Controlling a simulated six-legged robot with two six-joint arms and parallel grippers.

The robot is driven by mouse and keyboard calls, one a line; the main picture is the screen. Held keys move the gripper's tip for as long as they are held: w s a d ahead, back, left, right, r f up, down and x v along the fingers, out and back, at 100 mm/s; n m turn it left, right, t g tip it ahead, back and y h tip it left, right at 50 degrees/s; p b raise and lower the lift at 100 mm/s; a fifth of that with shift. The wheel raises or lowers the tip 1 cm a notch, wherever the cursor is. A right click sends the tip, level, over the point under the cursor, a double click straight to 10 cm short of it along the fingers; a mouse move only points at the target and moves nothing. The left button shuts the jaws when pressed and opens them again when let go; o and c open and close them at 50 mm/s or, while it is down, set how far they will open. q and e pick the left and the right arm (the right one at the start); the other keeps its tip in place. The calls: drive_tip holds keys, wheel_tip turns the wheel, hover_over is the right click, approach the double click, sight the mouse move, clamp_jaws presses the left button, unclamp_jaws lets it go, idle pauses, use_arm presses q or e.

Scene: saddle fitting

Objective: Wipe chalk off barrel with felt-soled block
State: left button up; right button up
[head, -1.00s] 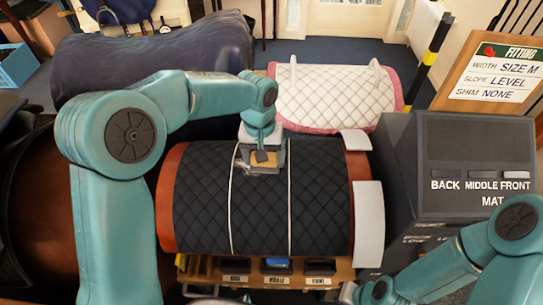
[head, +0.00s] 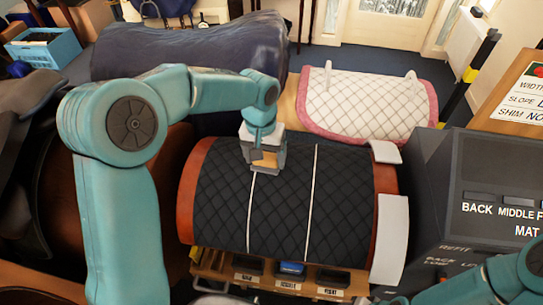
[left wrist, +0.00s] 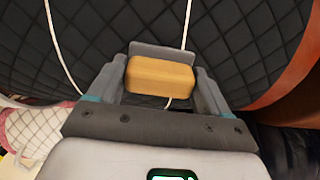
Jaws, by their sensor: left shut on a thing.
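The barrel (head: 225,205) is covered in black diamond-quilted cloth with two white lines across it and orange-brown end rims. My left gripper (head: 265,155) is over its upper far part, close to the left white line. It is shut on the tan block (head: 266,160). In the left wrist view, the block (left wrist: 160,75) sits between the fingers, with a grey slab (left wrist: 165,50) along its far side. The quilted barrel (left wrist: 95,45) lies behind it. I cannot tell whether the sole touches the cloth. No chalk mark is clear; the gripper hides part of the surface.
A white quilted pad with pink edging (head: 365,100) lies behind the barrel, near a dark blue covered form (head: 185,60). A grey labelled cabinet (head: 480,190) stands close on the right. A wooden rack with labelled slots (head: 275,272) is below the barrel.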

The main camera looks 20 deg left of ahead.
use_arm(q)
drive_tip(key=shift+s+a+f, duration=0.1)
drive_tip(key=shift+s+a, duration=0.1)
drive_tip(key=shift+a, duration=0.4)
drive_tip(key=shift+s+a, duration=0.15)
drive_tip(key=shift+a, duration=0.4)
drive_tip(key=shift+w, duration=0.2)
drive_tip(key=shift+w+d, duration=0.2)
drive_tip(key=shift+d, duration=0.65)
drive_tip(key=shift+w+d, duration=0.2)
drive_tip(key=shift+d, duration=0.6)
drive_tip(key=shift+w+d+r+p, duration=0.15)
drive_tip(key=shift+w+d+p, duration=0.15)
drive_tip(key=shift+d, duration=0.8)
drive_tip(key=shift+w+d+r+p, duration=0.1)
drive_tip(key=shift+w+d+p, duration=0.2)
drive_tip(key=shift+d, duration=0.75)
drive_tip(key=shift+w+d+r+p, duration=0.15)
drive_tip(key=shift+w+d+p, duration=0.15)
drive_tip(key=shift+d, duration=0.8)
drive_tip(key=shift+w+d+p, duration=0.2)
drive_tip(key=shift+d, duration=0.65)
drive_tip(key=shift+w+d+p, duration=0.15)
drive_tip(key=shift+d, duration=0.65)
